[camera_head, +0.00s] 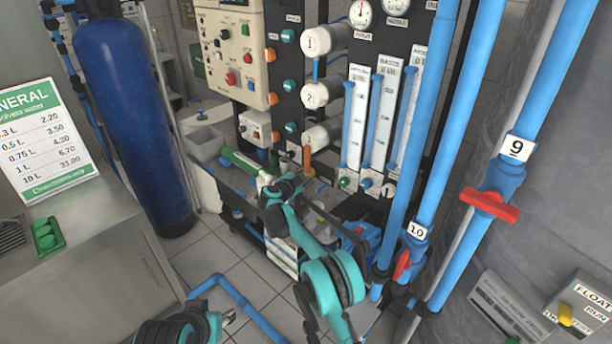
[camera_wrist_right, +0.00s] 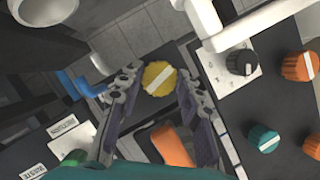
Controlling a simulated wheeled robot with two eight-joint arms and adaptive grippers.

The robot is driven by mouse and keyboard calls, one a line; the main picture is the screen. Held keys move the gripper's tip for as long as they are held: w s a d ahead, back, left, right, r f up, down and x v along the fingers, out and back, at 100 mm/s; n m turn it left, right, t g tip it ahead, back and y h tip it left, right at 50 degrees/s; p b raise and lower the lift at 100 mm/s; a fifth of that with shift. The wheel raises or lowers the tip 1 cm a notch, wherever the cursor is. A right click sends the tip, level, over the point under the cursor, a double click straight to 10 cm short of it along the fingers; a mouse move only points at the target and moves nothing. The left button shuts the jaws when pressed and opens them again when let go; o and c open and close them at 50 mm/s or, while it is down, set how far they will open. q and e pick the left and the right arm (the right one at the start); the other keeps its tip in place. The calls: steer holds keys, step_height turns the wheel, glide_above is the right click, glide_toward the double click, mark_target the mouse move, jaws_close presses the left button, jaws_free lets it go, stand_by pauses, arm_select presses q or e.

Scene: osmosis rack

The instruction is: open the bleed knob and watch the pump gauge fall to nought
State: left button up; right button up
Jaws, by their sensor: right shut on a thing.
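In the right wrist view, a round yellow knob (camera_wrist_right: 159,78) with a pale stripe sits between the two fingertips of my right gripper (camera_wrist_right: 157,80), which is shut on it. In the head view my right gripper (camera_head: 282,188) is low at the front of the rack, and the knob is hidden there. Two round white gauges, a left one (camera_head: 360,13) and a right one (camera_head: 396,5), sit at the top of the black panel. Their small labels and exact readings are too small to make out.
Left of the gauges are white numbered housings (camera_head: 314,41) and a cream control box (camera_head: 232,50). Clear flow tubes (camera_head: 355,115) stand below the gauges. Blue pipes with red-handled valves 9 (camera_head: 490,204) and 10 (camera_head: 402,265) rise on the right. An orange part (camera_wrist_right: 173,145) lies near my fingers.

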steer(key=shift+n+g+h+p, duration=0.45)
steer(key=shift+n+g, duration=0.25)
steer(key=shift+n, duration=0.6)
steer(key=o, duration=1.2)
steer(key=shift+w, duration=0.1)
steer(key=shift+c, duration=0.2)
steer(key=v, duration=1.2)
steer(key=shift+a, duration=0.1)
